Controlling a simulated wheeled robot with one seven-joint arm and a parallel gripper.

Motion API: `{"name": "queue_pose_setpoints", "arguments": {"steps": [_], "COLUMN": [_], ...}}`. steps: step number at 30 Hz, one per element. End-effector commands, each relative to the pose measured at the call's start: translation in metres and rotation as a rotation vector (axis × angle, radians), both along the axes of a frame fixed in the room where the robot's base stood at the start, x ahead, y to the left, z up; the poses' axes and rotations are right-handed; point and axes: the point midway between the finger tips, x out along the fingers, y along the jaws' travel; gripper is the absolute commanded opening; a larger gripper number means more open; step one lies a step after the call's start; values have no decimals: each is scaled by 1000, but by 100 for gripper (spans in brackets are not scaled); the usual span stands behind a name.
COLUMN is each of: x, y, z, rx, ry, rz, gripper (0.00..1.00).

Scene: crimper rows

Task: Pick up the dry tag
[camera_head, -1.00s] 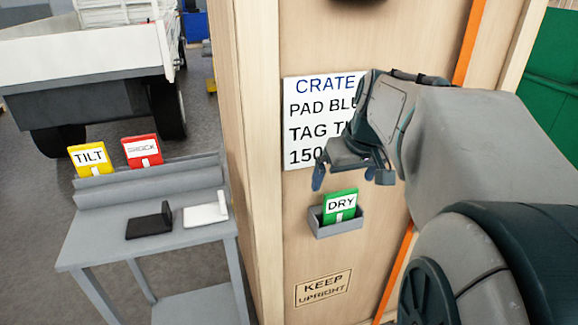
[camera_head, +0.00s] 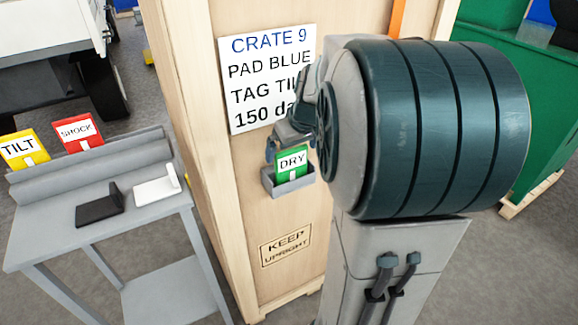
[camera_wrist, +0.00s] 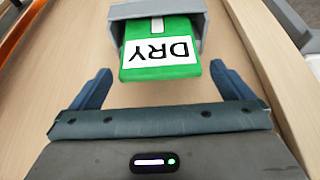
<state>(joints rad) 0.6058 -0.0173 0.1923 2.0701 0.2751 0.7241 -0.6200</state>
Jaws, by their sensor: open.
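The green dry tag (camera_head: 291,163), with a white label reading DRY, stands in a small grey holder (camera_head: 289,187) on the face of the wooden crate. In the wrist view the dry tag (camera_wrist: 160,62) appears upside down, ahead of my gripper and between the lines of its two fingers. The holder (camera_wrist: 116,32) is behind it there. My gripper (camera_wrist: 160,88) is open and empty, its blue fingers apart on either side and short of the tag. In the head view my gripper (camera_head: 282,146) is just above the tag, partly hidden by my arm.
A grey stand (camera_head: 142,228) at left holds a yellow TILT tag (camera_head: 22,149), a red SHOCK tag (camera_head: 79,132), a black piece (camera_head: 99,208) and a white piece (camera_head: 157,187). The wooden crate (camera_head: 190,100) bears a printed sign (camera_head: 268,75). A green container (camera_head: 525,90) stands at right.

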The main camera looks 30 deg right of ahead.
Motion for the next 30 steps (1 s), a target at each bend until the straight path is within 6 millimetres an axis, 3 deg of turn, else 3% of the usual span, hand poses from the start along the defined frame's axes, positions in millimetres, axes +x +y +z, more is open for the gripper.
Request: {"name": "queue_pose_setpoints", "arguments": {"steps": [6, 14, 19, 30], "x": [8, 9, 9, 10], "y": [0, 0, 0, 0], "z": [-25, -28, -28, -25], "rx": [1, 0, 0, 0], "ry": [2, 0, 0, -1], "rz": [0, 0, 0, 1], "gripper": [100, 100, 59, 59]}}
